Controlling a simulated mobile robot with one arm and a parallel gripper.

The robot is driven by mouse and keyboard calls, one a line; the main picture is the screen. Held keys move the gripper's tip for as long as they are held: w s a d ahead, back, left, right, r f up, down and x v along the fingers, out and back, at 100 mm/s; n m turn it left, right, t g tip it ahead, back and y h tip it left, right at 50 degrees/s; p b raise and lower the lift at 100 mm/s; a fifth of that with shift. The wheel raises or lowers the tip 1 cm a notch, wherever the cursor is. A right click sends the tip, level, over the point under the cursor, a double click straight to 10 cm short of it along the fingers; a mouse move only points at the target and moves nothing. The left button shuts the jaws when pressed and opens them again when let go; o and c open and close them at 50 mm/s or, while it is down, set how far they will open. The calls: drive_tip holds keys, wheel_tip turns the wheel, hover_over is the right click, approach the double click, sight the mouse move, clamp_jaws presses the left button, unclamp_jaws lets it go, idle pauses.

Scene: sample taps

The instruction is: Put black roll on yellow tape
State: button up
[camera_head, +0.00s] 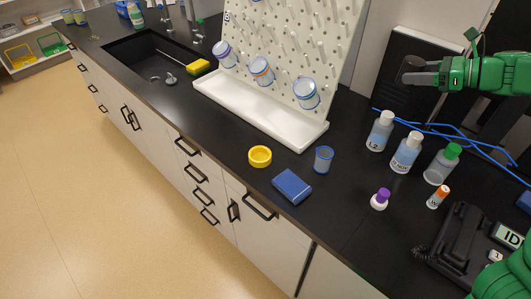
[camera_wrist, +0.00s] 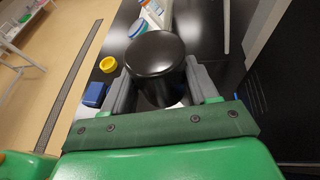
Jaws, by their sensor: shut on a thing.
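The black roll (camera_wrist: 155,54) is a glossy black cylinder between the two grey fingers of my gripper (camera_wrist: 162,82) in the wrist view. My gripper is shut on it. In the head view my gripper (camera_head: 418,72) is at the upper right, raised above the counter, and the roll is hard to tell from the dark fingers there. The yellow tape (camera_head: 260,156) lies flat on the black counter near its front edge, with its ring opening facing up. It also shows in the wrist view (camera_wrist: 108,64), left of the roll. My gripper is well apart from the tape.
Several bottles (camera_head: 407,152), blue cables (camera_head: 450,132) and a black phone (camera_head: 462,245) occupy the right side.

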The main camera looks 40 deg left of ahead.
drive_tip(key=s+a+f+n+g+h, duration=0.1)
drive_tip(key=s+a+f+n+g, duration=0.3)
drive_tip(key=s, duration=0.8)
drive_tip(key=s+a+f+h, duration=0.15)
drive_tip(key=s+a, duration=0.45)
drive_tip(key=s, duration=0.7)
drive_tip(key=s+a+f+n+g, duration=0.2)
drive_tip(key=s+a+f, duration=0.2)
drive_tip(key=s, duration=0.8)
hover_over(265, 158)
drive_tip(key=shift+s+d+f, duration=0.1)
drive_tip(key=shift+f, duration=2.15)
drive_tip(key=shift+s+d+f, duration=0.1)
drive_tip(key=shift+f, duration=2.15)
drive_tip(key=shift+w+a+f, duration=0.15)
drive_tip(key=shift+a+f, duration=0.05)
drive_tip(key=shift+f, duration=1.5)
drive_tip(key=shift+f, duration=0.2)
drive_tip(key=o, duration=1.1)
drive_tip(key=shift+d, duration=0.1)
